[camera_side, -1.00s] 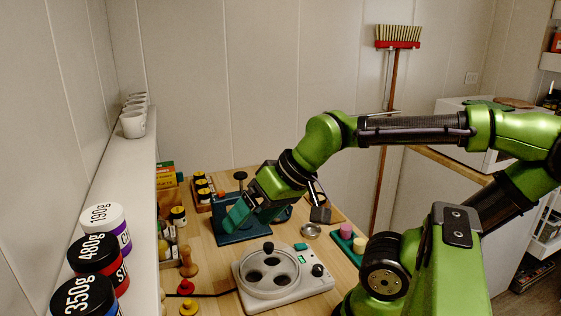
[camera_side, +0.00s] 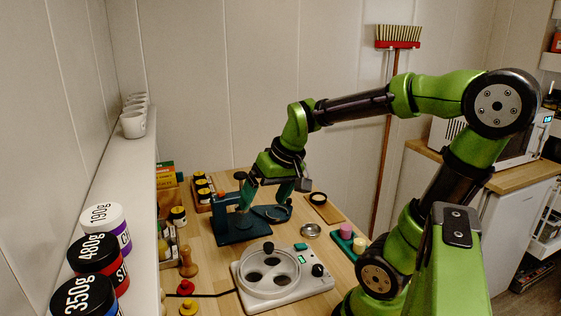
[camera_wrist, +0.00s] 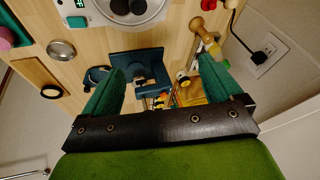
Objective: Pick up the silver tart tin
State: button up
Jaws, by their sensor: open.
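The silver tart tin (camera_side: 311,231) is a small round shallow dish on the wooden worktop, behind the white device and left of a green tray. In the wrist view the tin (camera_wrist: 61,50) lies at upper left, outside the space between the fingers. My gripper (camera_side: 267,195) points down with green fingers apart, left of and higher than the tin, over the dark blue press stand. In the wrist view my gripper (camera_wrist: 160,75) is open and empty, with the stand showing between its fingers.
The dark blue stand (camera_side: 238,228) is close below my gripper. A white device with a round holed top (camera_side: 300,289) is in front of the tin. The green tray holds pink and yellow pieces (camera_side: 346,230). A wooden board with a black ring (camera_side: 325,208) is behind. Bare wood surrounds the tin.

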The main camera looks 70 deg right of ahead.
jog(key=s+d+f+n+g, duration=0.1)
jog(key=d+f+n+g, duration=0.1)
jog(key=d, duration=0.6)
jog(key=s+d+f+n+g, duration=0.1)
jog(key=d+f+n, duration=0.1)
jog(key=d, duration=0.5)
jog(key=n+g, duration=0.2)
jog(key=n, duration=0.6)
send_over(311, 233)
notch_tip(311, 233, down, 17)
jog(key=shift+d+f, duration=0.1)
jog(key=shift+f, duration=0.05)
